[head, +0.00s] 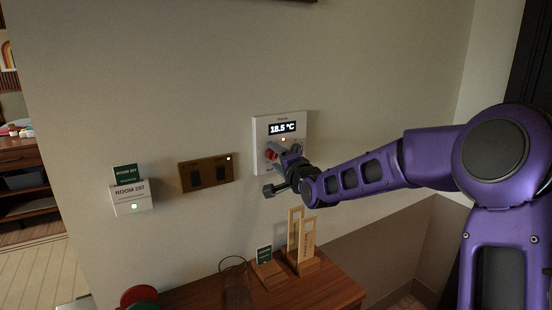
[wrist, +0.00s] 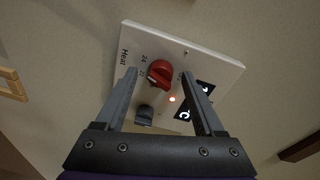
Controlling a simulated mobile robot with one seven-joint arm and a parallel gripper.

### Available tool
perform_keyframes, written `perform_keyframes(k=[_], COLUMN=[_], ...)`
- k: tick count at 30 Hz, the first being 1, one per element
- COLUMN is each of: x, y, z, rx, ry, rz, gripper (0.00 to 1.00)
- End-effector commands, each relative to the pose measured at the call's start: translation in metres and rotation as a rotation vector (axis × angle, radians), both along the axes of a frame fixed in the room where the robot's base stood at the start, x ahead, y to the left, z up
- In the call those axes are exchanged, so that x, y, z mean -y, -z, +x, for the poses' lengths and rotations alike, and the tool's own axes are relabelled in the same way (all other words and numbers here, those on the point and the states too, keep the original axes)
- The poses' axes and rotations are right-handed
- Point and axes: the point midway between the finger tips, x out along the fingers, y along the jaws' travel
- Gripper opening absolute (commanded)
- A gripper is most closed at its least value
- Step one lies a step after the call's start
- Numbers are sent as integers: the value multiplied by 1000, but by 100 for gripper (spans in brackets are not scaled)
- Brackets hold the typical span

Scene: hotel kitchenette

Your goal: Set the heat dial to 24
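A white thermostat panel (head: 260,127) is on the wall in the head view, and its display (head: 283,128) reads 18.5 °C. Its red dial (head: 271,155) is partly hidden by my gripper (head: 278,172). In the wrist view the panel (wrist: 207,60) is seen tilted, with "Heat" printed at its left edge and small numbers, one looking like 24, beside the red dial (wrist: 160,73). My gripper (wrist: 158,76) is open, with one finger on each side of the red dial and gaps showing. I cannot tell whether the fingertips reach past its face.
A dark grey knob (wrist: 145,113) and a lit red dot (wrist: 172,99) are on the same panel. A brown switch plate (head: 206,173) and a Room 207 card holder (head: 132,198) are to the left. A wooden table (head: 325,288) with wooden stands (head: 302,258) is below.

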Motion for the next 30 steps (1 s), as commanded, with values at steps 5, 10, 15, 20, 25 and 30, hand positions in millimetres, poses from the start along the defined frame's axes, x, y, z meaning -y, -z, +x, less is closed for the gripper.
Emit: perform_keyframes(k=[5, 10, 15, 20, 25, 30], x=[0, 6, 21, 39, 57, 71], y=[-1, -1, -3, -5, -7, -6], z=[0, -8, -34, -69, -105, -131], rx=[2, 2, 2, 3, 1, 1], ry=[1, 3, 4, 5, 4, 3], rz=[0, 0, -5, -7, -6, -6], gripper=[70, 70, 70, 70, 70, 70])
